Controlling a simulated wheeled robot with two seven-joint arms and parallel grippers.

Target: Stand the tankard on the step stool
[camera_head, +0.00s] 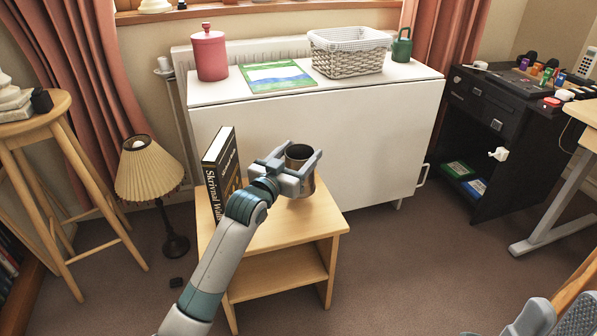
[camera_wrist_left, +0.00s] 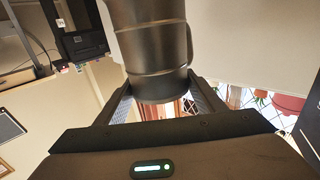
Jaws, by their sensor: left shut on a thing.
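The tankard (camera_head: 299,153), a dark metal-grey cup, is upright in the head view, above the back part of the step stool's top. My left gripper (camera_head: 301,170) is shut on it, one finger on each side. In the left wrist view the tankard (camera_wrist_left: 152,50) shows large between the fingers of the left gripper (camera_wrist_left: 162,98). The step stool (camera_head: 290,232) is light wood with a lower shelf. I cannot tell whether the tankard's base touches the stool top.
A black book (camera_head: 222,165) stands upright on the stool's left side. A white cabinet (camera_head: 370,140) behind bears a red canister (camera_head: 209,55), a basket (camera_head: 348,60) and a green can (camera_head: 402,47). A lamp (camera_head: 148,170) stands left. The stool's front right top is bare.

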